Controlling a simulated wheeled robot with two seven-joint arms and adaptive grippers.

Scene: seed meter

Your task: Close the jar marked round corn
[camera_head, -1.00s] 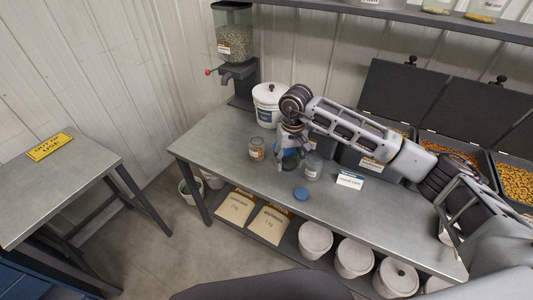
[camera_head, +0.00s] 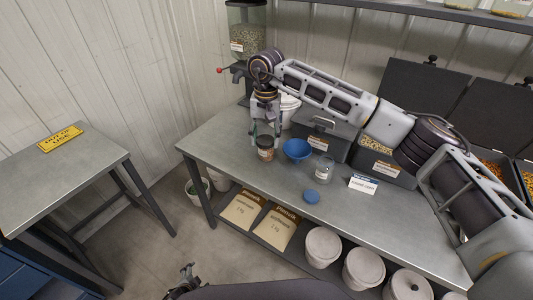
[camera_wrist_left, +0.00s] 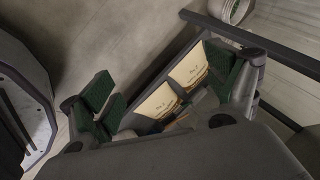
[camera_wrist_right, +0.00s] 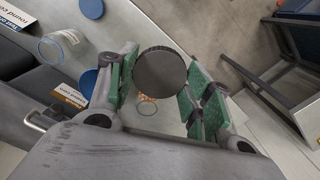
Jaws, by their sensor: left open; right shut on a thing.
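Another clear jar (camera_head: 325,170) stands open beside a white card (camera_head: 362,184); in the right wrist view the card (camera_wrist_right: 15,20) reads "round co…". The jar labels are too small to read. My left gripper (camera_wrist_left: 165,95) is open and empty, away from the bench.
A blue bowl (camera_head: 297,149) stands right of the labelled jar. A blue lid (camera_head: 311,196) lies near the bench's front edge. A seed dispenser (camera_head: 247,40) stands at the back left.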

